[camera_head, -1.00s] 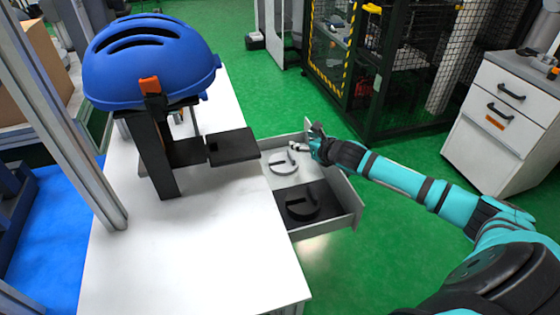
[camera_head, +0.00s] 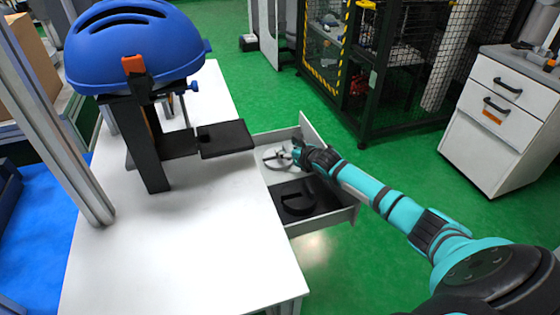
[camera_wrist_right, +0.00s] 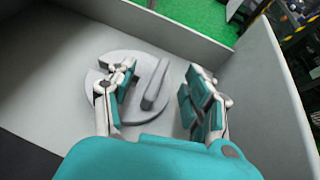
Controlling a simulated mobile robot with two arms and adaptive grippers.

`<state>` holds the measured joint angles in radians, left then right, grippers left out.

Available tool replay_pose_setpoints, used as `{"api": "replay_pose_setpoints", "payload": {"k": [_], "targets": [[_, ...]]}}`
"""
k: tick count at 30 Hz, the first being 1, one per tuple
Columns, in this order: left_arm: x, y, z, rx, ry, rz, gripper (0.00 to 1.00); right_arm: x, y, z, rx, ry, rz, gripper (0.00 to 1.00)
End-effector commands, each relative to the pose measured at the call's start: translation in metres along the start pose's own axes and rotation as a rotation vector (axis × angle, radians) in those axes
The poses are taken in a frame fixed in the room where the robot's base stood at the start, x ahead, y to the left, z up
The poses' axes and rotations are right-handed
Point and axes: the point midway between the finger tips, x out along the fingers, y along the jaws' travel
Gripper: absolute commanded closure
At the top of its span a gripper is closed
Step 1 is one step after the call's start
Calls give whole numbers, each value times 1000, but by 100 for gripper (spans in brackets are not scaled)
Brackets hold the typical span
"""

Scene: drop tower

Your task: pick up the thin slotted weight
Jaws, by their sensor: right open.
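The thin slotted weight is a light grey disc (camera_head: 272,154) lying flat in the back part of the open drawer. In the right wrist view the disc (camera_wrist_right: 140,78) shows a raised bar (camera_wrist_right: 156,85) and a notch on its far left. My right gripper (camera_head: 296,155) is at the disc's right side in the head view. In the wrist view its open fingers (camera_wrist_right: 160,80) straddle the bar, the left finger over the disc and the right finger to the right of it. I cannot tell whether either finger touches. My left gripper is not in view.
A dark, thicker slotted weight (camera_head: 296,205) lies in the drawer's front, dark-floored part. The drawer walls (camera_wrist_right: 277,90) stand close to my right fingers. A white table (camera_head: 170,255) bears a black stand (camera_head: 150,150) with a blue helmet (camera_head: 130,45).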

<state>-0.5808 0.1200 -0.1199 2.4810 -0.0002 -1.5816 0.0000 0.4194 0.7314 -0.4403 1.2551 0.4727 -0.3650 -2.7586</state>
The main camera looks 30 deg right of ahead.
Motion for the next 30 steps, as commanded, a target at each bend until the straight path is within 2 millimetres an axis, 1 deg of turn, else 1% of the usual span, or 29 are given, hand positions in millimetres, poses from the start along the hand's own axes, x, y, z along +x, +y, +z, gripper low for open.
{"api": "replay_pose_setpoints", "payload": {"k": [1,3,9,11,21,22,28,29,30], "targets": [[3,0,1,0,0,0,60,5,0,0,1,-1,0,48],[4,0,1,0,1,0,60,8,0,0,1,-1,0,48],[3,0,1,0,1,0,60,8,0,1,-1,0,0,48],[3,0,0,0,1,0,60,7,0,1,-1,0,0,54],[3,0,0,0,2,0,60,7,0,0,0,1,1,99],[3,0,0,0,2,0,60,7,0,0,0,1,1,100],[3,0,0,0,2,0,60,7,0,0,1,1,1,100],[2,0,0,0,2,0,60,7,0,6,3,-10,2,100],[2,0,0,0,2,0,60,7,0,6,3,-9,2,100]]}}
